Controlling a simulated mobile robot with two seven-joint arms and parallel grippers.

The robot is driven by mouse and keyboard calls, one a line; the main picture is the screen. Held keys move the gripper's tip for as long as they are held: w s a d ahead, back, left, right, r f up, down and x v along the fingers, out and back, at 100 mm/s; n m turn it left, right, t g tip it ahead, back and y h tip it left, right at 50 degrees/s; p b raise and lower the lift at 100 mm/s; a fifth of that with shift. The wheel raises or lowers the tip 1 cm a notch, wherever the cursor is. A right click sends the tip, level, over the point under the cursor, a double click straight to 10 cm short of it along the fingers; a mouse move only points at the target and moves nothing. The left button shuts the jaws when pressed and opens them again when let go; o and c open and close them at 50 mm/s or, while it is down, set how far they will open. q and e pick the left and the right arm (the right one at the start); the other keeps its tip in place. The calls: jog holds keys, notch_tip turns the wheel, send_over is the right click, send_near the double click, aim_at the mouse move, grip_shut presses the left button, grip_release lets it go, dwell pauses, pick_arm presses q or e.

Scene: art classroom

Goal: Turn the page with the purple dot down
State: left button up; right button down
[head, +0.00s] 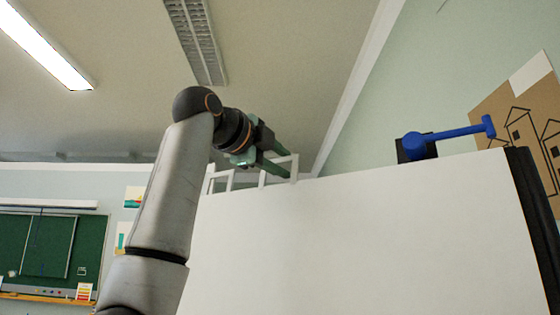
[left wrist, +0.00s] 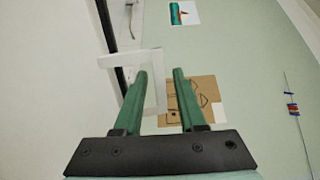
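A large white page or board face (head: 350,240) fills the lower right of the head view; no purple dot shows on it. White square loops (head: 222,181) stand along its upper left edge. My left gripper (head: 284,164) is at the rightmost of these loops. In the left wrist view its two green fingers (left wrist: 162,75) are apart. One side of a white loop (left wrist: 157,85) shows in the gap between them, and the left finger overlaps the loop. I cannot tell whether they touch. My right gripper is not in view.
A blue lever on a black mount (head: 450,135) stands at the board's top edge. The board's right edge is dark (head: 535,220). A brown poster with drawn houses (head: 520,125) hangs on the wall behind. A green chalkboard (head: 40,250) is far left.

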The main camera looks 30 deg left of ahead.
pick_arm(q)
grip_shut()
jog(key=s+b, duration=0.2)
jog(key=s, duration=0.7)
jog(key=shift+s+a+r+b, duration=0.15)
jog(key=shift+s+r+b, duration=0.05)
jog(key=shift+r+b, duration=0.1)
dwell(0.4)
jog(key=s+f+b, duration=0.1)
jog(key=s+b, duration=0.1)
jog(key=s, duration=0.7)
jog(key=shift+s+b, duration=0.15)
jog(key=shift+b, duration=0.2)
jog(key=shift+a+f, duration=0.1)
jog(key=shift+f, duration=0.05)
